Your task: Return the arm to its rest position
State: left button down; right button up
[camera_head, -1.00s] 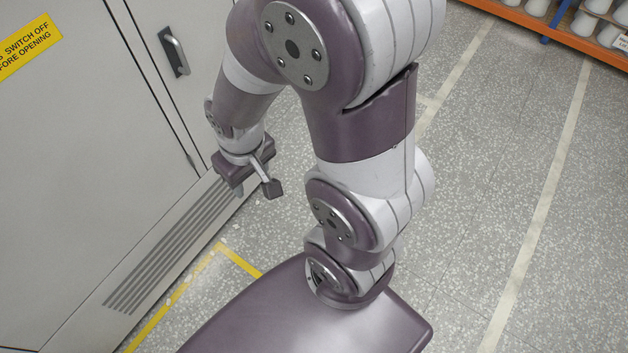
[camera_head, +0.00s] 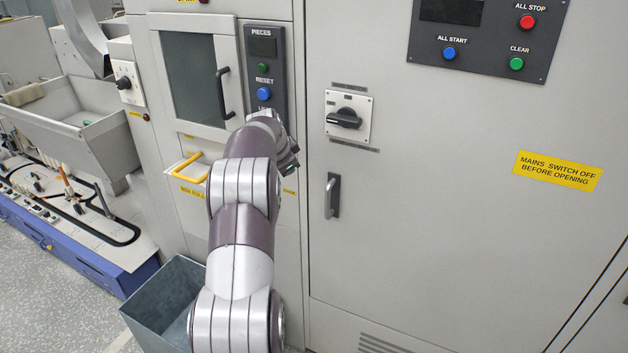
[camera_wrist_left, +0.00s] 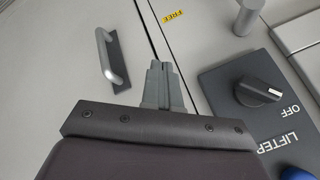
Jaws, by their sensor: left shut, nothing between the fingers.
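My left arm reaches up from the bottom of the head view, with purple and white links. Its gripper (camera_head: 290,158) is at the far end, in front of the machine's narrow panel, small and partly hidden by its own wrist. In the left wrist view the two grey fingers (camera_wrist_left: 164,84) are together, with nothing between them. They point toward the machine front, between a door handle (camera_wrist_left: 112,60) and the lifter knob (camera_wrist_left: 259,92); I cannot tell the gap to the surface. My right gripper is out of view.
The panel (camera_head: 264,70) carries a blue reset button. A black-handled window door (camera_head: 190,75) and a yellow-handled drawer (camera_head: 186,172) are left of the arm. A grey bin (camera_head: 150,318) stands at lower left. The big cabinet door (camera_head: 440,250) fills the right.

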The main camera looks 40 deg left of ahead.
pick_arm(q)
jog(key=s+d+f+n+g+h, duration=0.1)
jog(key=s+d+f+n+g, duration=0.1)
jog(key=s+d+f+n, duration=0.35)
jog(key=s+d+f+n+g, duration=0.1)
jog(key=s+d+f+n, duration=0.1)
jog(key=s+d+f, duration=0.35)
jog(key=s+d+m+g, duration=0.1)
jog(key=s+d, duration=0.7)
jog(key=d, duration=0.5)
jog(key=s+d+m+g+h, duration=0.1)
jog(key=s+d+m, duration=0.1)
jog(key=s+d, duration=0.7)
jog(key=d, duration=0.3)
jog(key=shift+d+r+h, duration=0.3)
jog(key=shift+d, duration=0.05)
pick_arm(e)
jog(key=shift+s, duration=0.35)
pick_arm(q)
jog(key=shift+s, duration=0.2)
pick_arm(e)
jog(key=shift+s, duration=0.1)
